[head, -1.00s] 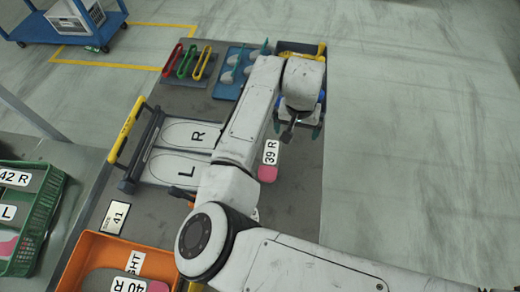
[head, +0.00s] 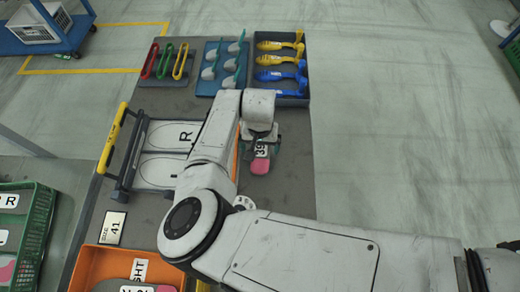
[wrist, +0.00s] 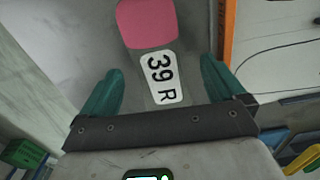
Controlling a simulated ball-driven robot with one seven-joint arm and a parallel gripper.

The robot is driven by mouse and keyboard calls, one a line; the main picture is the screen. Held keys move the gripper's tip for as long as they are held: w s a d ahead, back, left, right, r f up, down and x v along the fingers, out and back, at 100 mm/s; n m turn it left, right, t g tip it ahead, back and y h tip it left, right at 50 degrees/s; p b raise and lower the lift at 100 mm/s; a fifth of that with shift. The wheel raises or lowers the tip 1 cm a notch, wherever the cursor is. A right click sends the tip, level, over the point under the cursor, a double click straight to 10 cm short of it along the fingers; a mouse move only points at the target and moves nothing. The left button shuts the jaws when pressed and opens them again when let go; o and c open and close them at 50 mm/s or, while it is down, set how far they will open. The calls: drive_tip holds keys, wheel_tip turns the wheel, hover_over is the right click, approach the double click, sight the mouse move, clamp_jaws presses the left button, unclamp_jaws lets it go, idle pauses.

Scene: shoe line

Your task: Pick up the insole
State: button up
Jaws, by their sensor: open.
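The insole, grey with a pink end and a white "39 R" label, lies on the grey table; its pink end (head: 260,166) shows just below my gripper (head: 261,150) in the head view. In the wrist view the insole (wrist: 148,25) runs up the middle, with its label between the two green fingers of my gripper (wrist: 160,88). The fingers stand open, one on each side, with a gap to the insole on both sides. The insole's other end is hidden behind the gripper body.
An orange edge (wrist: 228,40) stands just right of the fingers in the wrist view. A tray (head: 303,92) with yellow and blue tools is at the back. A black frame (head: 119,160) with R and L outlines stands left. An orange bin (head: 95,254) is at the front. The table's right part is clear.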

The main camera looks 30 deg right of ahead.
drive_tip(key=shift+f, duration=1.05)
drive_tip(key=c, duration=1.1)
drive_tip(key=shift+r, duration=0.2)
